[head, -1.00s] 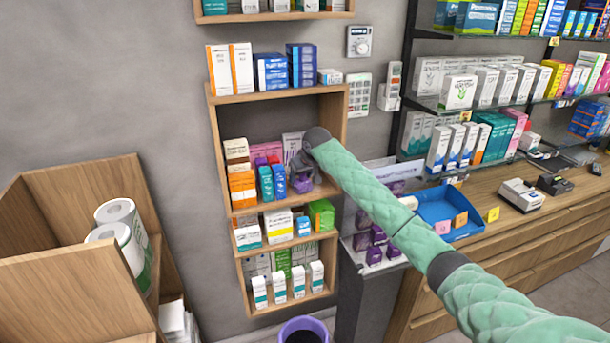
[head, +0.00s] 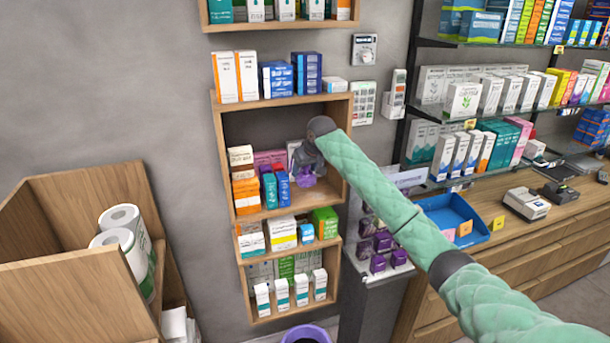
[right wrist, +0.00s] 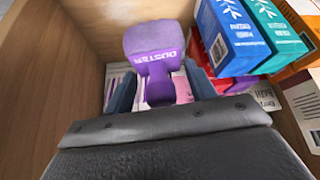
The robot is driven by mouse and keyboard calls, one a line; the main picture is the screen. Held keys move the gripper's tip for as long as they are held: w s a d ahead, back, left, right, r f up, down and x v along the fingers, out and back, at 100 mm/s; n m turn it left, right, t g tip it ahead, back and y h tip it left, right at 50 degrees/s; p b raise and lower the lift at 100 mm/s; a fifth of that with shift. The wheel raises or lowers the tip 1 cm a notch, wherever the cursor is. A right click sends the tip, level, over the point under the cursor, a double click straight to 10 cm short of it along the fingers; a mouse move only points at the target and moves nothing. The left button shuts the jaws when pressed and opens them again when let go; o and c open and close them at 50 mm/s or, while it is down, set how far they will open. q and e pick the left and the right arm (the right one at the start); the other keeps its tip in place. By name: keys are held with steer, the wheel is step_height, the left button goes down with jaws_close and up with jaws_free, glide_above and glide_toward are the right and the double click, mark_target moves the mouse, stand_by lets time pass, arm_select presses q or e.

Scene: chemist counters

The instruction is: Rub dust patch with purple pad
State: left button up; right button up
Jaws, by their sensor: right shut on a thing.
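The purple pad (head: 306,180), a duster with a block head and a short handle, is in the middle bay of the wall shelf (head: 222,160), near its right side. My right gripper (head: 308,163) is shut on its handle. In the right wrist view the pad's head (right wrist: 155,42) points away from my gripper (right wrist: 160,90), and the handle sits between the two fingers. In the head view the pad appears a little above the shelf board. I cannot make out the dust patch in either view. My left gripper is not in view.
Blue and teal boxes (head: 269,188) stand close left of the pad in the same bay. The bay's wooden right wall is close on the other side. A blue tray (head: 450,217) lies on the counter at right. A wooden bin (head: 75,195) with paper rolls stands at left.

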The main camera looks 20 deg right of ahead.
steer(key=shift+r, duration=0.25)
steer(key=shift+r, duration=1.4)
steer(key=shift+s+f, duration=0.1)
steer(key=shift+s, duration=0.05)
